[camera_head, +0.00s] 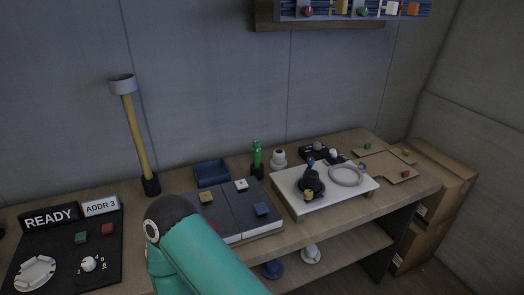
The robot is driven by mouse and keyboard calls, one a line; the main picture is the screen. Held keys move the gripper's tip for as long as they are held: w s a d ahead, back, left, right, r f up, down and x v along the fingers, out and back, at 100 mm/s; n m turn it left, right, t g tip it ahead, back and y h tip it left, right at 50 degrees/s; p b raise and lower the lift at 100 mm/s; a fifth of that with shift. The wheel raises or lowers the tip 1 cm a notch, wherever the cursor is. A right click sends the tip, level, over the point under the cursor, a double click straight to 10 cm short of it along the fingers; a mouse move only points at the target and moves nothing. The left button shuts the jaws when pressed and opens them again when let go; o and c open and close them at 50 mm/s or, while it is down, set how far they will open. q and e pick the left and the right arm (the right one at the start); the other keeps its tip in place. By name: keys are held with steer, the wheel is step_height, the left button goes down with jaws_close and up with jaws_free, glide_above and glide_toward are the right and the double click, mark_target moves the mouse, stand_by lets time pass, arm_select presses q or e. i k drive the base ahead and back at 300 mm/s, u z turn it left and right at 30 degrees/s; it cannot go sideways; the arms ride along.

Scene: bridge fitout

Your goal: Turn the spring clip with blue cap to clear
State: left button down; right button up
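A small blue cap (310,161) shows at the back of a black fixture (311,180) on a white board (292,204), at the right part of the bench. It looks like the spring clip's cap; the clip's body and the way it is turned are too small to tell. A yellow cap (308,194) is at the front of the same fixture. A white ring (346,175) lies to its right on the board. A teal arm link of mine with a dark joint fills the lower middle of the view. Neither gripper shows.
Dark panels with yellow, white and blue blocks (262,209) lie left of the board. A blue tray (211,173), a green-topped post (257,154) and a tall yellow-handled tool (138,135) stand behind.

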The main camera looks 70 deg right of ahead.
mark_target(310, 160)
steer(key=z, duration=0.05)
steer(key=k, duration=1.6)
steer(key=z, duration=1.1)
steer(key=i, duration=1)
steer(key=u, duration=0.1)
